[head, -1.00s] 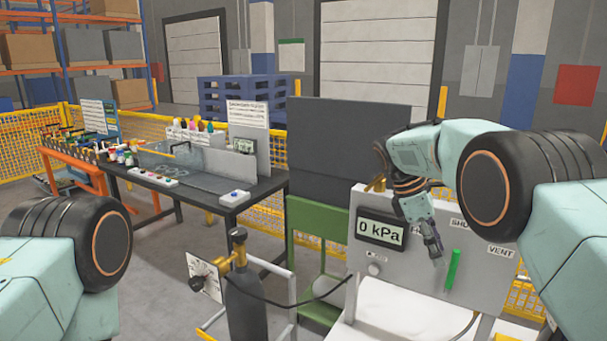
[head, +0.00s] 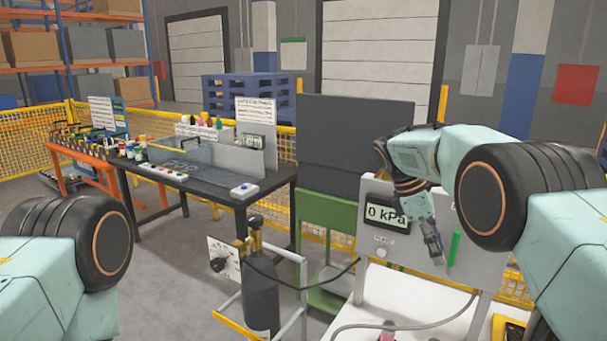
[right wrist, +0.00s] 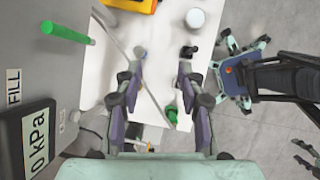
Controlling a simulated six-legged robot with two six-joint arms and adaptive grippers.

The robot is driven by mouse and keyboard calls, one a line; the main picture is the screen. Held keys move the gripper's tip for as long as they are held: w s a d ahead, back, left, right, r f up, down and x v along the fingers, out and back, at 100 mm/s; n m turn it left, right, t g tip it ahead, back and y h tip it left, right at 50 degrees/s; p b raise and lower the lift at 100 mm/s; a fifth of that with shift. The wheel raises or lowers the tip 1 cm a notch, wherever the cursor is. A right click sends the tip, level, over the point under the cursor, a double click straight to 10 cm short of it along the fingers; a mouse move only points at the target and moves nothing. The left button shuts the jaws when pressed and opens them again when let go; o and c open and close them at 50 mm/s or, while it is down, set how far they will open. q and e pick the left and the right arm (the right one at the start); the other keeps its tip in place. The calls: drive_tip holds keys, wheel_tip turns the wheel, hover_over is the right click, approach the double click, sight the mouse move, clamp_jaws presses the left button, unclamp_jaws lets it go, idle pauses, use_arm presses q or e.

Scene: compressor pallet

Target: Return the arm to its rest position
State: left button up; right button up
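My right gripper (head: 434,248) hangs pointing down in front of the grey control panel (head: 405,247), left of the green handle (head: 454,248). In the right wrist view its two fingers (right wrist: 158,88) are apart with nothing between them, above a white surface (right wrist: 158,52). The upper right arm reaches out bent from the right edge of the head view. Of my left arm only the shoulder shows at the lower left; its gripper is not in the head view.
The panel's display (head: 386,214) reads 0 kPa. A dark gas cylinder (head: 261,295) with a gauge plate (head: 223,259) stands left of a green frame (head: 331,216). A dark workbench (head: 200,184) with small items stands farther left. The floor between my left shoulder and the cylinder is clear.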

drive_tip(key=s+f+m+y, duration=0.2)
drive_tip(key=s+f, duration=0.2)
drive_tip(key=f, duration=1.2)
drive_tip(key=s+a+f+m+y, duration=0.2)
drive_tip(key=s+a+f+m, duration=0.1)
drive_tip(key=s+f, duration=0.85)
drive_tip(key=s+a+f+m+t+y, duration=0.1)
drive_tip(key=s+f+m, duration=0.4)
drive_tip(key=s, duration=0.9)
drive_tip(key=s+r+m, duration=0.3)
drive_tip(key=s+m, duration=0.1)
drive_tip(key=s, duration=1.1)
wheel_tip(320, 180, down, 20)
drive_tip(key=t+b, duration=0.1)
drive_tip(key=b, duration=1.8)
drive_tip(key=shift+b, duration=0.35)
